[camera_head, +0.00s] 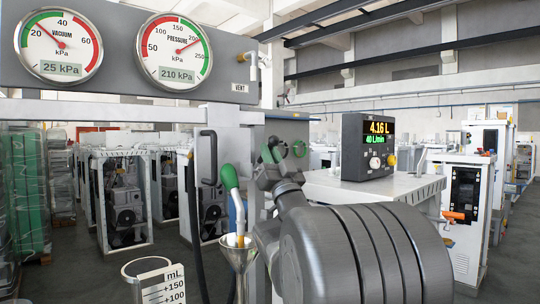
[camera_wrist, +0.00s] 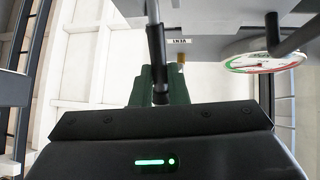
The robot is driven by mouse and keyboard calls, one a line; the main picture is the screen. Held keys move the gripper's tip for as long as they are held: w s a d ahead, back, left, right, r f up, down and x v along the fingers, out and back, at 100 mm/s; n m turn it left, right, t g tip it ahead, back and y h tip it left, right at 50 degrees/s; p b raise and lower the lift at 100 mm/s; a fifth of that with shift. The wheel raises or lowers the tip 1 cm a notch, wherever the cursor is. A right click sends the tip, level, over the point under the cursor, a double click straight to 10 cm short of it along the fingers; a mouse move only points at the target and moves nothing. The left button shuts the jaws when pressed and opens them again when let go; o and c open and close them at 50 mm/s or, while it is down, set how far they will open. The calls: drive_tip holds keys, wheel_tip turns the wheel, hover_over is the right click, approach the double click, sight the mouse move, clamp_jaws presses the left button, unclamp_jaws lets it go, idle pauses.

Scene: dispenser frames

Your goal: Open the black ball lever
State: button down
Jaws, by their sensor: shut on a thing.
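My gripper (camera_head: 284,150), with green finger pads, is raised in the middle of the head view, in front of the grey machine. In the wrist view its green fingers (camera_wrist: 157,88) are shut at the lower end of a thin black lever, which I take for the black ball lever (camera_wrist: 156,48). The lever stands nearly upright there, with a lighter rod above it. Its ball end is not visible, likely hidden between the fingers. In the head view I cannot make the lever out behind my gripper.
A gauge panel (camera_head: 112,88) with vacuum and pressure dials hangs upper left. A green-handled nozzle (camera_head: 229,178) sits above a metal funnel (camera_head: 238,255), near a measuring cup (camera_head: 142,266). A black hose (camera_head: 194,220) hangs left. A flow display (camera_head: 369,147) stands at right.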

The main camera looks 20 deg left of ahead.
drive_tip(key=c, duration=1.4)
unclamp_jaws()
drive_tip(key=b+v, duration=0.2)
drive_tip(key=v, duration=1.2)
drive_tip(key=shift+a+r, duration=0.1)
drive_tip(key=shift+r, duration=0.05)
drive_tip(key=p+x, duration=0.2)
drive_tip(key=x, duration=1.1)
drive_tip(key=shift+w+r, duration=0.25)
drive_tip(key=shift+w, duration=0.05)
drive_tip(key=shift+a+f, duration=0.1)
